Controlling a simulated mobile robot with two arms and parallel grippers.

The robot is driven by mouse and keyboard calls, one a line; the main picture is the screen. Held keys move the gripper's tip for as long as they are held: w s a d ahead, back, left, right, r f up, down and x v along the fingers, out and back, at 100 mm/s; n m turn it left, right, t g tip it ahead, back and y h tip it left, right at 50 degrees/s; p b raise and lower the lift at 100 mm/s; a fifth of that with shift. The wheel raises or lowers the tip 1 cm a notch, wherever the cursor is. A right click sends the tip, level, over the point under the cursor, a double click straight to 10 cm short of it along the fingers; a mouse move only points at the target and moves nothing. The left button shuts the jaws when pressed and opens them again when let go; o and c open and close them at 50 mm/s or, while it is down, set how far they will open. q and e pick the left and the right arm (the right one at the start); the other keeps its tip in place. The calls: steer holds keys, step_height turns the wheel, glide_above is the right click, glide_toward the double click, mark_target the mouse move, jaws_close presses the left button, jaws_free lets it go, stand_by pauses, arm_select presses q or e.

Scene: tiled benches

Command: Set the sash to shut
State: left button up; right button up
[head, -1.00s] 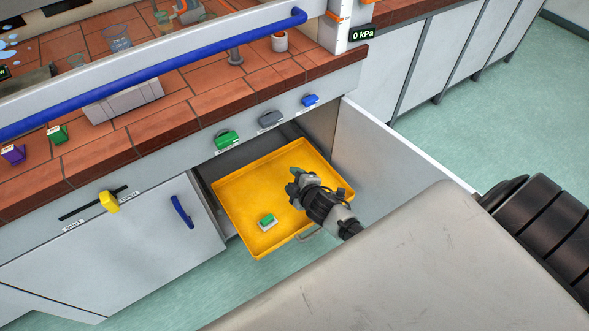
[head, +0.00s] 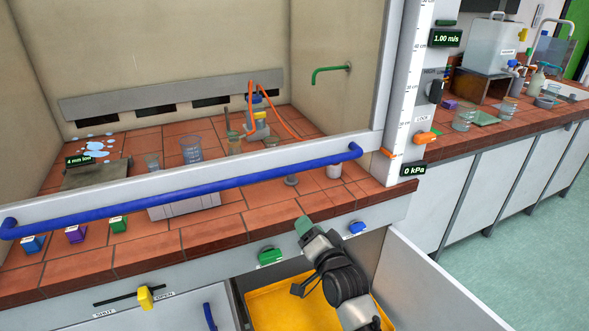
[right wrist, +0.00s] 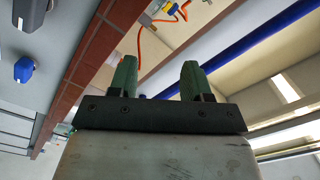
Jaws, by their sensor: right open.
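The sash has a white lower frame (head: 100,216) with a long blue handle bar (head: 190,187) along it. Its lower edge stands low, a little above the tiled bench. A scale post (head: 406,85) stands at its right end, with an orange pointer (head: 388,153) near the bottom. My right gripper (head: 304,226) is in front of the bench edge, below and apart from the blue bar. In the right wrist view its green fingers (right wrist: 158,80) are spread with nothing between them, and the blue bar (right wrist: 235,55) passes beyond them. My left gripper is out of view.
A yellow slider knob (head: 145,298) sits near OPEN on a SHUT–OPEN slot. Green (head: 270,257) and blue (head: 356,228) knobs are on the front panel. A yellow drawer tray (head: 275,305) lies below, beside an open door (head: 425,285). Beakers and a box stand on the bench.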

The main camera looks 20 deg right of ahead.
mark_target(294, 169)
step_height(294, 169, up, 9)
steer(key=m+t, duration=0.2)
steer(key=m, duration=0.6)
steer(key=shift+n, duration=0.3)
steer(key=w, duration=0.3)
steer(key=w+r+p, duration=0.1)
steer(key=w, duration=0.2)
steer(key=w+r, duration=0.1)
steer(key=w, duration=0.3)
steer(key=shift+a+p, duration=0.15)
steer(key=shift+p, duration=0.15)
jaws_close()
